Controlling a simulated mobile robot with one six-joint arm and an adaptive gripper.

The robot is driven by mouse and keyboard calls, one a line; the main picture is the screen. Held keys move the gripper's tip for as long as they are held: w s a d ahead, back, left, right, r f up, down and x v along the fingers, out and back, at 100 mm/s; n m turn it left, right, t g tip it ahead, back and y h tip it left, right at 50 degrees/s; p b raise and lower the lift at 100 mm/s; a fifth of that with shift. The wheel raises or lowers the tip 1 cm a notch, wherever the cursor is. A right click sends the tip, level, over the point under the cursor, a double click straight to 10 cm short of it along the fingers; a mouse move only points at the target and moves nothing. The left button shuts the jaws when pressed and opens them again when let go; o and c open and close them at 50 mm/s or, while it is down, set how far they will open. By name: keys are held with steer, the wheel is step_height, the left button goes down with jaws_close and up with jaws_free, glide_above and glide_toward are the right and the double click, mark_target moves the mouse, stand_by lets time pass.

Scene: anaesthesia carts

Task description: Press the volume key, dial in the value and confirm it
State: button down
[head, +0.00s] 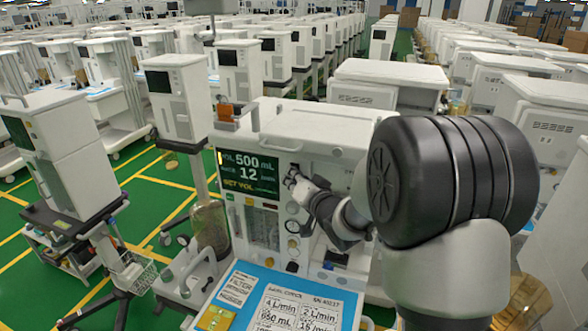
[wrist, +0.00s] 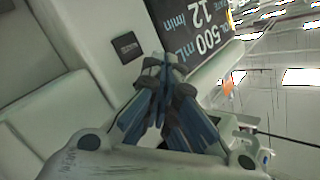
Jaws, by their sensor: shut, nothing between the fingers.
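The anaesthesia cart's dark screen (head: 248,175) reads 500 mL, 12 and a yellow "SET VOL" line. My gripper (head: 292,178) is shut and empty in front of the white panel, just right of the screen. In the wrist view, the blue-grey fingertips (wrist: 165,66) meet beside a small dark labelled plate (wrist: 127,47); I cannot tell whether they touch anything. Round controls (head: 292,226) run down the panel below my gripper. The volume key cannot be picked out; my gripper may hide part of the panel.
A blue board (head: 250,270) with white cards lies below the panel; one card (head: 290,309) reads 4 L/min, 2 L/min and 650 mL. An orange canister (head: 225,109) stands on the cart's left top corner. Other carts stand close on both sides.

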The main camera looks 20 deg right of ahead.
steer(key=shift+s, duration=0.15)
steer(key=shift+s+a+b, duration=0.35)
steer(key=shift+s+a, duration=0.1)
steer(key=shift+s, duration=0.15)
steer(key=s+a, duration=0.1)
steer(key=s+a+b, duration=0.1)
steer(key=s, duration=0.2)
steer(key=shift+s+a+b, duration=0.1)
steer(key=shift+a+b, duration=0.3)
stand_by(0.7)
